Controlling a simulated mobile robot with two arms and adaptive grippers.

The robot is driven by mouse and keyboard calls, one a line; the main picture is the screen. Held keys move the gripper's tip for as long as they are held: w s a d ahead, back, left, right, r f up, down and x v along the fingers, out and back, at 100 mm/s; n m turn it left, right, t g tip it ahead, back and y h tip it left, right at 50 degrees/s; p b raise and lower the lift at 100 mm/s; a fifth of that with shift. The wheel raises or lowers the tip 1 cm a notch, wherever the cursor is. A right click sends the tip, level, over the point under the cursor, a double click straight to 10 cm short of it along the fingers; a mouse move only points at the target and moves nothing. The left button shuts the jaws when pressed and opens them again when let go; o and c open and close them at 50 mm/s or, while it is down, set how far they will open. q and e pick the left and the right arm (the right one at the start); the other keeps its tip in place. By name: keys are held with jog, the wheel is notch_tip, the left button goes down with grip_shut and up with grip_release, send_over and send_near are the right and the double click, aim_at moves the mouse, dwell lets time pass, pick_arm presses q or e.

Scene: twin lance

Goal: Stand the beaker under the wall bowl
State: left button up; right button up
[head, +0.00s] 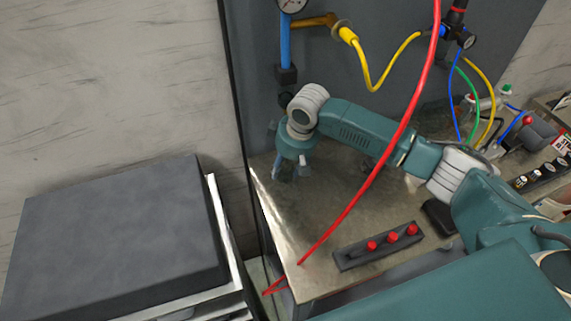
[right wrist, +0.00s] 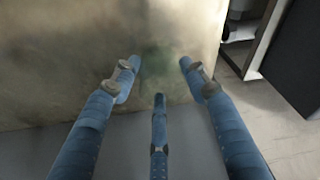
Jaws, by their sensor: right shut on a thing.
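My right gripper (head: 287,172) points down over the left back part of the metal bench (head: 330,205), close to the wall. In the right wrist view its three blue fingers (right wrist: 158,80) stand apart around a faint, clear greenish shape (right wrist: 155,58), which looks like the see-through beaker held between them. Its outline is too faint to tell its tilt or whether it touches the bench. On the wall above the gripper, a blue vertical pipe ends in a dark block (head: 286,74), likely the wall bowl. My left gripper is out of view.
A red hose (head: 375,165) hangs across the bench in front of my right arm. A dark strip with red knobs (head: 380,245) lies at the front. Yellow (head: 385,80), blue and green hoses hang at the back. A grey-topped cabinet (head: 115,240) stands left, beyond a gap.

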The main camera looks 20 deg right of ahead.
jog(key=o, duration=1.1)
jog(key=shift+f, duration=0.1)
jog(key=shift+o, duration=0.2)
jog(key=v, duration=0.2)
jog(key=shift+r, duration=0.3)
jog(key=s+d+b, duration=0.1)
jog(key=s, duration=0.2)
jog(key=s+d+b, duration=0.1)
jog(key=s+d, duration=0.1)
jog(key=s, duration=0.1)
jog(key=s+d+b, duration=0.1)
jog(key=s+d, duration=0.1)
jog(key=s, duration=0.2)
jog(key=shift+r+b, duration=0.25)
jog(key=shift+b, duration=0.15)
jog(key=shift+s+d, duration=0.2)
jog(key=shift+s, duration=0.3)
jog(key=shift+r, duration=0.15)
